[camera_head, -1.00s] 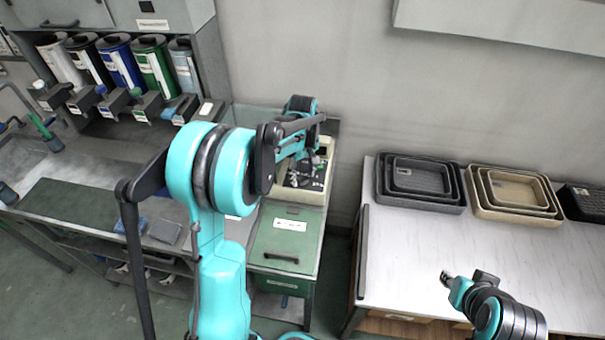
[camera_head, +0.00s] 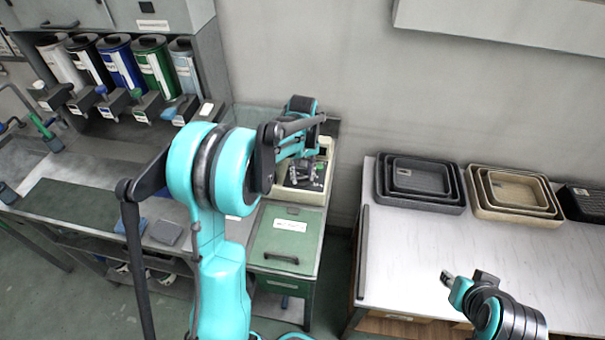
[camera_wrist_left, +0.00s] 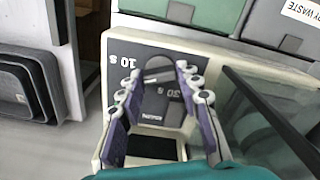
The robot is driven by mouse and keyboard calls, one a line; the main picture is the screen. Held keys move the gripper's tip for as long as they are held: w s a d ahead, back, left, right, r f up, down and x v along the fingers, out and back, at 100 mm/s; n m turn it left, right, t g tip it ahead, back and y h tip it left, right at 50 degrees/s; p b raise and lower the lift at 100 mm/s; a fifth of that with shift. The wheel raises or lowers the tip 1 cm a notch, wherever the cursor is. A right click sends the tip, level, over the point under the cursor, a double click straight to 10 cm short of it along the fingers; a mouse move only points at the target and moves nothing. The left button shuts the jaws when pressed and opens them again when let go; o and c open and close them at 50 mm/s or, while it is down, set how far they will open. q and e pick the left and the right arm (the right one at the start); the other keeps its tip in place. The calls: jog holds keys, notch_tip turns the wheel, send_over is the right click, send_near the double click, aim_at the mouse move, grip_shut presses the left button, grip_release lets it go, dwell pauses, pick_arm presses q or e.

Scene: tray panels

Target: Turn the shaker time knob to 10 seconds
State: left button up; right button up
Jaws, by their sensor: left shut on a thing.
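The shaker (camera_head: 325,168) is a cream box on the bench at the back, below my left forearm. Its dark panel shows in the left wrist view (camera_wrist_left: 120,48), with a "10 s" label at upper left and a "30 s" label lower down. The grey, rounded time knob (camera_wrist_left: 158,76) sits between the fingertips of my left gripper (camera_wrist_left: 160,72), which is shut on it. My left gripper is small in the head view (camera_head: 305,174), and the knob is hidden there. The exact knob setting is hard to read. My right gripper (camera_head: 447,279) is over the white table, away from the shaker.
A green lidded bin (camera_head: 283,238) stands in front of the shaker. Nested grey trays (camera_head: 420,205) and beige trays (camera_head: 515,216) are on the white table (camera_head: 420,250). A clear panel (camera_wrist_left: 262,120) stands close beside the gripper in the left wrist view.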

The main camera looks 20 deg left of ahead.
aim_at(302, 177)
pick_arm(q)
jog(key=m, duration=0.4)
jog(key=shift+m, duration=0.3)
dwell(0.3)
jog(key=o, duration=1.2)
jog(key=shift+c, duration=0.2)
notch_tip(302, 177, up, 12)
